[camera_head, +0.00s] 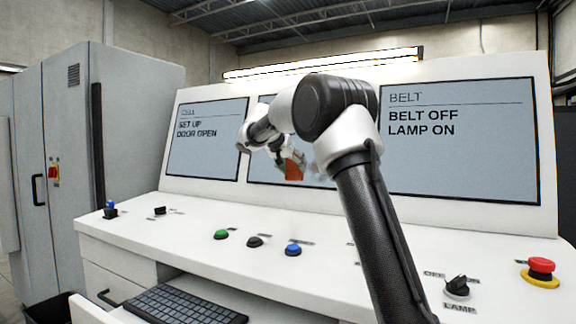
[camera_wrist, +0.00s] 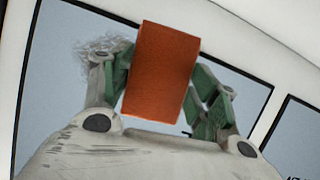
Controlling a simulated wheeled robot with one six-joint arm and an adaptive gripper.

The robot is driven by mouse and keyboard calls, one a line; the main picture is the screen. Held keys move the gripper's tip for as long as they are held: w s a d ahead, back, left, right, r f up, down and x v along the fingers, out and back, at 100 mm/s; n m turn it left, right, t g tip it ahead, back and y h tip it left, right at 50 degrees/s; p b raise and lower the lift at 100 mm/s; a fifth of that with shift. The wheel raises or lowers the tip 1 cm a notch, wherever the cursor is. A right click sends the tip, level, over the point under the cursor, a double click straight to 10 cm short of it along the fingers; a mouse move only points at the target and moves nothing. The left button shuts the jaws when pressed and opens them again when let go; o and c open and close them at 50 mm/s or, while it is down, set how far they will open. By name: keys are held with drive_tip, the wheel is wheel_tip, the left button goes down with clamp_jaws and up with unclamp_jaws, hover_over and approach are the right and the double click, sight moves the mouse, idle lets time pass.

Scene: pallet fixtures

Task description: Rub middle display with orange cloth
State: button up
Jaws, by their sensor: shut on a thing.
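The middle display (camera_head: 259,172) is a blue-grey screen in the white console, largely hidden behind my arm. My gripper (camera_head: 290,160) is in front of it, shut on the orange cloth (camera_head: 294,171). In the wrist view the cloth (camera_wrist: 161,70) is a flat orange block between the green finger pads of my gripper (camera_wrist: 163,80). The display (camera_wrist: 62,65) lies behind it. A grey scribbled smudge (camera_wrist: 98,47) shows on the screen beside the left finger; it also shows faintly right of the cloth in the head view (camera_head: 320,178). I cannot tell whether the cloth touches the screen.
The left display (camera_head: 207,140) reads "CELL, SET UP, DOOR OPEN"; the right display (camera_head: 460,150) reads "BELT OFF, LAMP ON". A grey cabinet (camera_head: 130,150) stands left.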

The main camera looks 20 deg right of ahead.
sight(313, 173)
drive_tip(key=shift+w+d+f, duration=0.25)
drive_tip(key=shift+w+d, duration=0.3)
drive_tip(key=shift+d, duration=0.15)
drive_tip(key=shift+w+d+f, duration=0.2)
drive_tip(key=shift+w+d, duration=0.35)
drive_tip(key=shift+d, duration=0.2)
drive_tip(key=shift+w+d+f, duration=0.25)
drive_tip(key=shift+w+d, duration=0.3)
drive_tip(key=shift+d, duration=0.15)
drive_tip(key=shift+w+d+f, duration=0.3)
drive_tip(key=shift+w+d, duration=0.3)
drive_tip(key=shift+d, duration=0.15)
drive_tip(key=shift+s+d, duration=0.55)
drive_tip(key=shift+s, duration=0.25)
drive_tip(key=shift+s+d, duration=0.55)
drive_tip(key=shift+s, duration=0.2)
drive_tip(key=s+d, duration=0.7)
drive_tip(key=s, duration=0.2)
drive_tip(key=shift+d, duration=0.15)
drive_tip(key=shift+w, duration=0.15)
